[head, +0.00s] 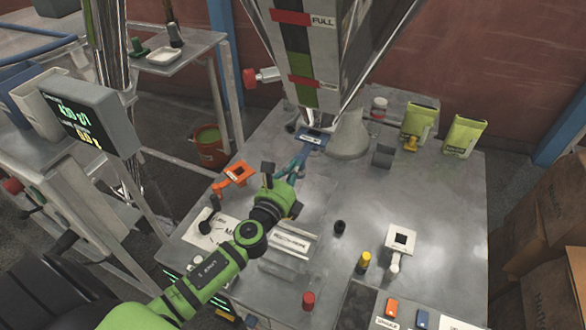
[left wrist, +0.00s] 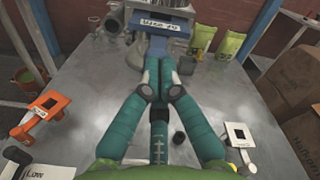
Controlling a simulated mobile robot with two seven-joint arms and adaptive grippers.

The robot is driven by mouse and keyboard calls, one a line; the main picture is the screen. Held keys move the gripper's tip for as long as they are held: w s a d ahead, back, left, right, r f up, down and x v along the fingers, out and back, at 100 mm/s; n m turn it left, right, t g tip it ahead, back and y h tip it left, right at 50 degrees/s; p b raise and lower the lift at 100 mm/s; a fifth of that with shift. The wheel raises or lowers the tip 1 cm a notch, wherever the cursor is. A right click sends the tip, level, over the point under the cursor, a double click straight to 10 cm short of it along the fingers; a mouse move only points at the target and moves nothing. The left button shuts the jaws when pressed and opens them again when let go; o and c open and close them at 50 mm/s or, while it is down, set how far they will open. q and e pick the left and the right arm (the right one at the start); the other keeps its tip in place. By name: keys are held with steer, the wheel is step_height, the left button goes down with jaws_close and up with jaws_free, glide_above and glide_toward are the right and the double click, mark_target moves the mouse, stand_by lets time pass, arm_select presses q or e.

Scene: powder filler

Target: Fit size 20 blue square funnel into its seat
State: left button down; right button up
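The blue square funnel (head: 312,138) is at the lower end of the metal hopper (head: 325,60), over the back of the table. In the left wrist view the blue funnel (left wrist: 153,46) carries a white label, too small to read surely. My left gripper (head: 299,161) has its teal fingers closed together at the near end of the funnel. The closed fingertips also show in the left wrist view (left wrist: 160,64). The hopper hides the seat, so I cannot tell whether the funnel touches it. My right gripper is not in view.
An orange square funnel (head: 238,173) lies at left and a white one (head: 400,241) at right. A grey cone (head: 349,136) stands close right of the blue funnel. Yellow bags (head: 464,135) stand behind. The table's right middle is mostly clear.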

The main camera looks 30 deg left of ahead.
mark_target(300, 157)
arm_select(q)
steer(key=shift+w, duration=1.15)
steer(key=shift+w, duration=0.35)
steer(key=shift+w+a, duration=0.1)
steer(key=shift+w, duration=0.55)
steer(key=shift+s, duration=0.1)
steer(key=s, duration=1.4)
steer(key=shift+s+d, duration=0.4)
steer(key=shift+a, duration=0.1)
